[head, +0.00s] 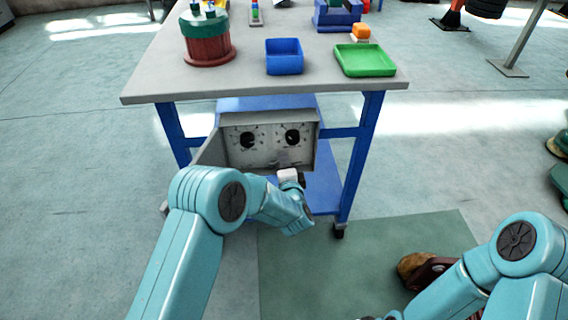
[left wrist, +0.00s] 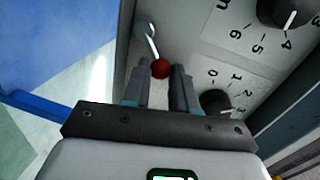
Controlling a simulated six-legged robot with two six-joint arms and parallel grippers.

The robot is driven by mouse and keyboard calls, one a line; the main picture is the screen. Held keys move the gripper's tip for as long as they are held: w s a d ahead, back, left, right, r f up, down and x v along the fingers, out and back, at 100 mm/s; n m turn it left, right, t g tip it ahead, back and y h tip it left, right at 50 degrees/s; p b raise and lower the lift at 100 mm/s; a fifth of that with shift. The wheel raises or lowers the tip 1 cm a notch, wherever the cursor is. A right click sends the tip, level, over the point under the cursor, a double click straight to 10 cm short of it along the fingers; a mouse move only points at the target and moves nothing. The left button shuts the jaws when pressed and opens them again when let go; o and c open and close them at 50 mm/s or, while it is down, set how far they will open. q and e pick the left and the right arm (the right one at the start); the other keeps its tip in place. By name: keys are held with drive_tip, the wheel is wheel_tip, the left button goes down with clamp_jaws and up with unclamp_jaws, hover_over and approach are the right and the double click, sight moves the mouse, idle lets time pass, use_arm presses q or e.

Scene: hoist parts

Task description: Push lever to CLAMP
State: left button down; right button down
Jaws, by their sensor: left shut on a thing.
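The lever shows in the left wrist view as a thin metal rod (left wrist: 152,42) with a red ball knob (left wrist: 160,69) at its end. My left gripper (left wrist: 162,75) has its two fingers on either side of the knob and is shut on it. In the head view my left gripper (head: 289,177) is in front of the lower right part of a grey control panel (head: 262,156); the lever cannot be made out there. No CLAMP marking is readable. My right arm is at the lower right, with its gripper out of the picture.
The panel has two dark dials (head: 292,138) with number scales and sits in a grey box under a table (head: 150,78). A blue bin (head: 284,58), a green tray (head: 364,62) and a red-green drum (head: 207,40) stand on top. Blue table legs flank the panel.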

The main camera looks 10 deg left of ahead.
use_arm(q)
drive_tip(key=shift+w+a+r, duration=0.1)
drive_tip(key=shift+a+r, duration=0.05)
drive_tip(key=c, duration=0.9)
unclamp_jaws()
drive_tip(key=p+v, duration=0.3)
drive_tip(key=v, duration=1.3)
drive_tip(key=shift+s, duration=0.2)
